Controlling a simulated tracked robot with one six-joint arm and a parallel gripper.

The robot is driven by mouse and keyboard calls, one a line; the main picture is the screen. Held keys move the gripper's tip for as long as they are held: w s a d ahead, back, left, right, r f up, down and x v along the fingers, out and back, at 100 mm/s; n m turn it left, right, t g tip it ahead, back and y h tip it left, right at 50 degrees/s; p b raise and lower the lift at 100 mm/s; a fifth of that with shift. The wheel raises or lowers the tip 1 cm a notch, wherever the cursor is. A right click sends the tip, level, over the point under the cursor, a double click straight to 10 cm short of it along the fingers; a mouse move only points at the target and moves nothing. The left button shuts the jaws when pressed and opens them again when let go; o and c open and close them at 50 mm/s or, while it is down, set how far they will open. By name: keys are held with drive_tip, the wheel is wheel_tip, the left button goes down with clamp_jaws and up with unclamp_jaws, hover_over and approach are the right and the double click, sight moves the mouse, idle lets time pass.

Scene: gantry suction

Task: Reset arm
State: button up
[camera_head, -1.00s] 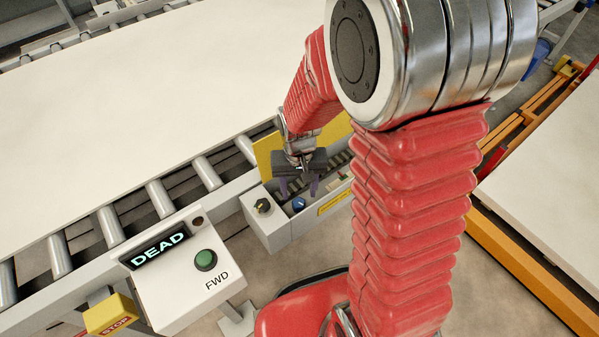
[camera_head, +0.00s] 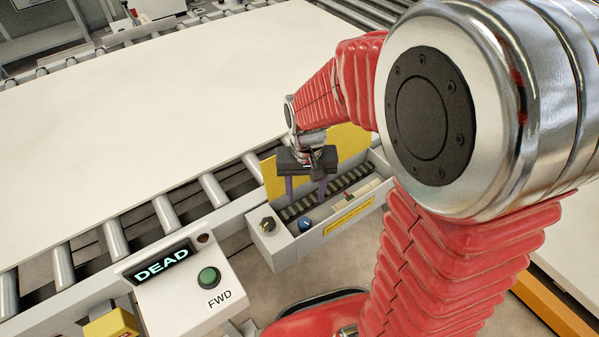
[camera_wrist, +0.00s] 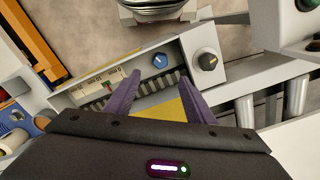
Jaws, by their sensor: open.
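My gripper (camera_head: 305,187) hangs over the grey control box (camera_head: 318,236) beside the roller conveyor, with its two purple fingers apart and nothing between them. In the wrist view my gripper (camera_wrist: 160,88) shows both fingers spread above the box. A blue knob (camera_wrist: 160,61) and a black knob (camera_wrist: 206,60) sit on the box beyond the fingertips. My red, sleeved arm is bent, with its large silver joint at the right of the head view. I cannot tell whether the fingers touch the box.
A large white sheet (camera_head: 150,110) lies on the conveyor rollers (camera_head: 165,213). A yellow panel (camera_head: 345,150) stands behind the box. A console with a "DEAD" display (camera_head: 161,265) and a green FWD button (camera_head: 209,277) stands at the lower left. Bare floor (camera_head: 262,297) shows in front.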

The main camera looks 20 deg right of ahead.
drive_tip(key=s+r+n+t, duration=0.1)
drive_tip(key=s+r+t, duration=0.1)
drive_tip(key=s+r, duration=0.3)
drive_tip(key=s+r+n+t, duration=0.1)
drive_tip(key=s+r+t, duration=0.2)
drive_tip(key=r, duration=0.9)
drive_tip(key=shift+s+r+n+t, duration=0.3)
drive_tip(key=shift+s+r, duration=0.1)
drive_tip(key=shift+s, duration=1.15)
drive_tip(key=shift+s, duration=0.15)
